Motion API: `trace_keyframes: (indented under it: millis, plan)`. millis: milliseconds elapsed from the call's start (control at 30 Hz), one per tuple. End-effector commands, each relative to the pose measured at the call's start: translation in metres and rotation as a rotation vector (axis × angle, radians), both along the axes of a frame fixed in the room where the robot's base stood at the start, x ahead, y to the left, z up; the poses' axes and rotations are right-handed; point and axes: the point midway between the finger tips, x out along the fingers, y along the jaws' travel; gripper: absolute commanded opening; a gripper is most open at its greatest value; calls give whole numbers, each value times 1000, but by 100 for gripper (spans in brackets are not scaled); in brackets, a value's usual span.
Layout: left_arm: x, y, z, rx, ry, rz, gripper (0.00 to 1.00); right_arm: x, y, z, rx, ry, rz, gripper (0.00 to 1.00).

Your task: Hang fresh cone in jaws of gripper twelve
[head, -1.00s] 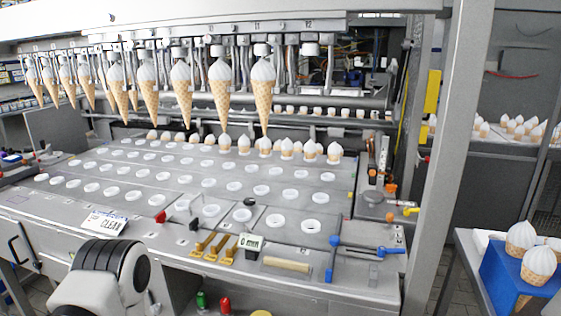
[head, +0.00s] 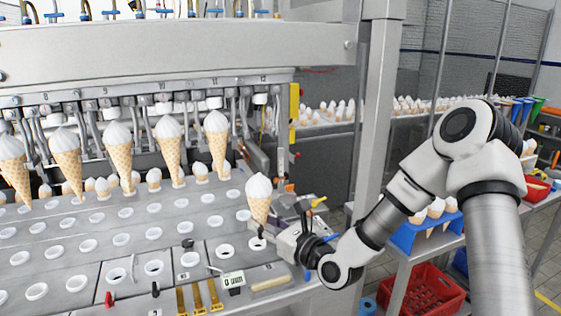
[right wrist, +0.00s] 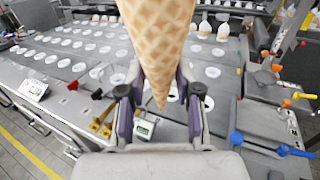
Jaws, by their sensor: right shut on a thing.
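A fresh cone with a white swirl (head: 259,200) stands upright in my right gripper (head: 262,232), over the front right part of the machine's deck. In the right wrist view the waffle part of the cone (right wrist: 158,45) is between the two fingers of the right gripper (right wrist: 160,100), point down, its top cut off by the frame. The station marked 12 (head: 263,79) is at the right end of the rail; its jaws (head: 262,118) hold no cone. The held cone is below these jaws, apart from them. My left gripper is not in view.
Cones hang at the neighbouring stations, the closest under number 11 (head: 217,145). A steel post (head: 376,110) stands right of the machine. A blue holder (head: 405,235) with cones is behind my right arm.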

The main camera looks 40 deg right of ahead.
Motion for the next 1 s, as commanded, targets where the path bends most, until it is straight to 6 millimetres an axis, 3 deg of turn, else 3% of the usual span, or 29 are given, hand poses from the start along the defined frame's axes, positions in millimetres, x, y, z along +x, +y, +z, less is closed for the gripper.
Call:
trace_keyframes:
  millis: [33, 100, 233, 333, 733, 1000]
  plan:
    - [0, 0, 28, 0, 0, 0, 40, -1, -12, 49, 3, -9, -55, 17]
    - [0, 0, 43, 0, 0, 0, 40, -4, -25, 82, 1, -6, -124, 17]
    - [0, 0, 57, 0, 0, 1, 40, -11, -41, 118, -3, 0, -201, 17]
    - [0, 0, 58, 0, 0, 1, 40, -13, -45, 124, -6, 2, -222, 17]
    - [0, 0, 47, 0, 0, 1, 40, -14, -46, 119, 10, 3, -219, 17]
    - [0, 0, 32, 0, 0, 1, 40, 19, -54, 118, 4, 2, -220, 17]
